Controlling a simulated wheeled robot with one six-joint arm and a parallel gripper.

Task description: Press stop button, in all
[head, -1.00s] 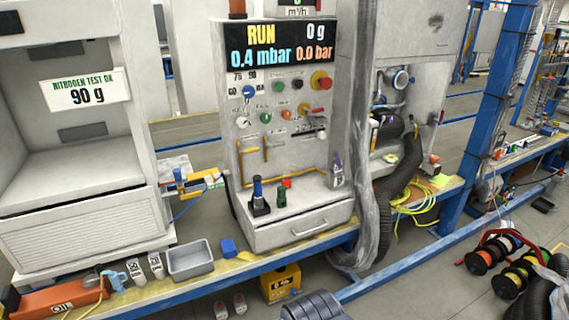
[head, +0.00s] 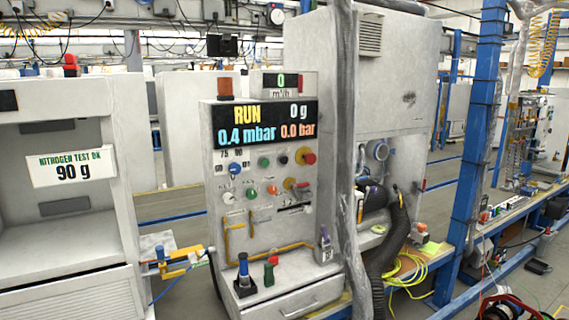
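The charging station's control panel (head: 217,185) stands at the middle of the head view. A large red mushroom button (head: 309,158) with a yellow base sits at the panel's upper right; I cannot read a stop label on it. A black button (head: 283,160) and a green button (head: 264,162) are to its left. A blue knob (head: 235,168) is further left. A red and yellow rotary switch (head: 297,184) is below the red button. The display (head: 266,123) above reads RUN, 0 g, 0.4 mbar and 0.0 bar. My gripper is not in view.
A blue-topped handle (head: 243,271) and a red-topped green piece (head: 269,273) stand on the ledge below the panel. A grey wrapped hose (head: 348,220) hangs to the panel's right. A white cabinet (head: 60,225) reading 90 g stands left. A blue post (head: 470,160) is at right.

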